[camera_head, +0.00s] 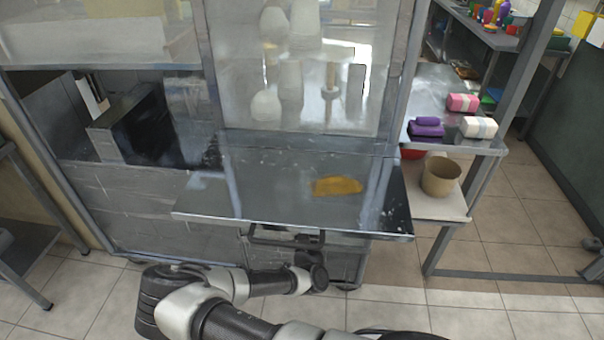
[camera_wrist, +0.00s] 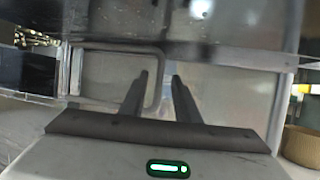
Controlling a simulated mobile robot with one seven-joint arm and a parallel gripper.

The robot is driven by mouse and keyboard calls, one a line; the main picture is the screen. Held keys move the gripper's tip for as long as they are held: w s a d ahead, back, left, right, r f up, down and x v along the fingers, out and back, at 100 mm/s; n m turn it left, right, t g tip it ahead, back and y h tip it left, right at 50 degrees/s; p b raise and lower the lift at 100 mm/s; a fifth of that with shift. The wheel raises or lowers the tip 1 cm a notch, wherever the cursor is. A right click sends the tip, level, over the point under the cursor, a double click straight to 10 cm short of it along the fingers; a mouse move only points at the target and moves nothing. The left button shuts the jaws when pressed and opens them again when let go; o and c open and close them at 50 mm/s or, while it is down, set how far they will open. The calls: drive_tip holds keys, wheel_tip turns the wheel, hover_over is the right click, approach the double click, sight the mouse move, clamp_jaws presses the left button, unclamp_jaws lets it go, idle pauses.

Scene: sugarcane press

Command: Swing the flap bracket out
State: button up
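The flap (camera_head: 290,192) is a flat grey metal shelf standing out level from the front of the press. The flap bracket (camera_head: 270,240) is a dark U-shaped bar beneath its front edge. In the wrist view the bracket (camera_wrist: 159,82) shows as a grey bent bar with a rounded corner. My gripper (camera_wrist: 159,75) is open, its two dark fingers apart. The bracket's right-hand side lies between the fingers in the picture; I cannot tell whether they touch it. In the head view my gripper (camera_head: 308,243) is below the flap, partly hidden by my arm.
A yellow-orange piece (camera_head: 338,186) lies on the flap. To the right, a tan bucket (camera_head: 441,178) stands on a low shelf, below a table with purple (camera_head: 427,127), pink and white bundles. Tiled floor (camera_head: 480,310) is clear at the front right.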

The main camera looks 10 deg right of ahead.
drive_tip(key=shift+x, duration=1.85)
clamp_jaws()
